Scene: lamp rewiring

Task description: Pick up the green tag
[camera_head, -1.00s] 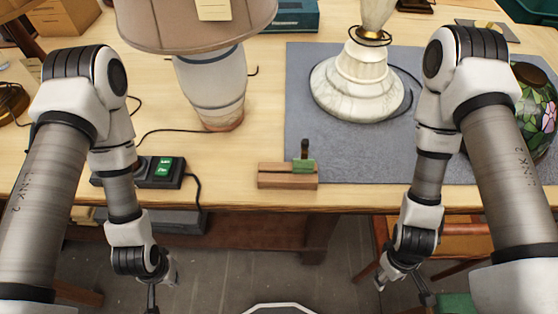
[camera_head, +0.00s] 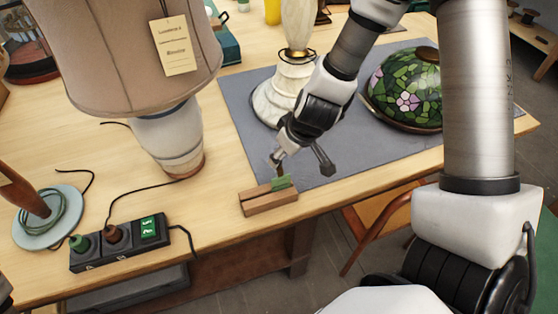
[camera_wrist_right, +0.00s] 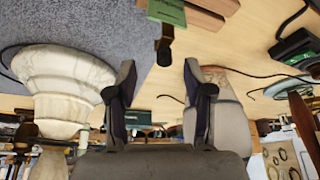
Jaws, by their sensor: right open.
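The green tag (camera_head: 282,183) stands on a wooden block (camera_head: 262,202) near the front edge of the table, with a small dark upright piece behind it. In the right wrist view, the tag (camera_wrist_right: 167,12) is at the top with the dark piece (camera_wrist_right: 165,48) beside it. My right gripper (camera_head: 300,160) is open just above the tag. In its wrist view, the two fingers (camera_wrist_right: 158,82) are spread with nothing between them, and the dark piece lies ahead of the gap.
A marble lamp base (camera_head: 268,102) and a stained-glass shade (camera_head: 408,90) rest on the grey mat (camera_head: 330,172). A shaded lamp (camera_head: 168,145) stands left of the block. A power strip (camera_head: 130,243) with cords lies at the front left.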

